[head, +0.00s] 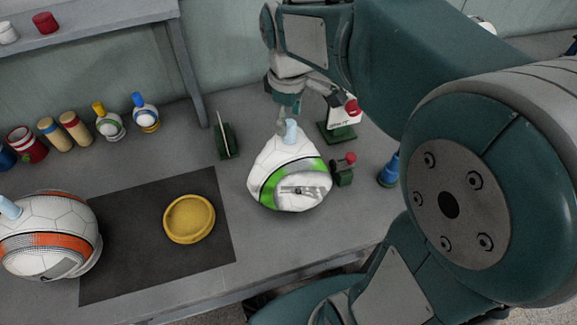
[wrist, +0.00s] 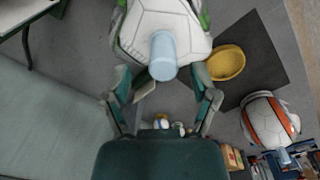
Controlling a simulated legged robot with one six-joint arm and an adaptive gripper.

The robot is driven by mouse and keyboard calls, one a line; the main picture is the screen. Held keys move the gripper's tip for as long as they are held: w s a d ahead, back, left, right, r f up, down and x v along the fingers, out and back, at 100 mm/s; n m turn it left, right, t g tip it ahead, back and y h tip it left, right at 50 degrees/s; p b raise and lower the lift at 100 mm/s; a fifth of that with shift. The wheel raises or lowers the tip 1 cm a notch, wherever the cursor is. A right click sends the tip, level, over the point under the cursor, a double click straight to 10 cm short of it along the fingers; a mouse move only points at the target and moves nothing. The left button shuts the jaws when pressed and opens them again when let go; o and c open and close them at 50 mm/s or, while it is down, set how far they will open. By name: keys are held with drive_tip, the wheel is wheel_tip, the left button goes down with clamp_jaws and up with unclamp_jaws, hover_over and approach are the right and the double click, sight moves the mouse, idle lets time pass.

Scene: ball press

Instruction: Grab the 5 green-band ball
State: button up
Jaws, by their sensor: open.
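The green-band ball (head: 289,185) is white with a green band and stands on the grey table, right of the dark mat. A light blue peg (head: 291,131) sticks up from its top. My gripper (head: 285,122) is just above and behind the ball, close to the peg. In the wrist view the ball (wrist: 160,25) is at the top and its blue peg (wrist: 162,58) lies ahead of and between the fingertips. My gripper is open there, with its fingers apart (wrist: 164,88). I cannot tell if a finger touches the peg.
An orange-band ball (head: 45,240) is at the left. A yellow dish (head: 189,219) sits on the dark mat (head: 120,205). A green stand (head: 225,140) and a red-knobbed device (head: 344,170) flank the green-band ball. Small bottles (head: 108,123) line the back left.

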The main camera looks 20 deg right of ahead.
sight(289, 134)
wheel_tip(289, 134, down, 4)
drive_tip(key=shift+s+a+f, duration=0.1)
drive_tip(key=shift+f, duration=0.05)
drive_tip(key=c, duration=0.8)
clamp_jaws()
drive_tip(key=shift+s, duration=0.1)
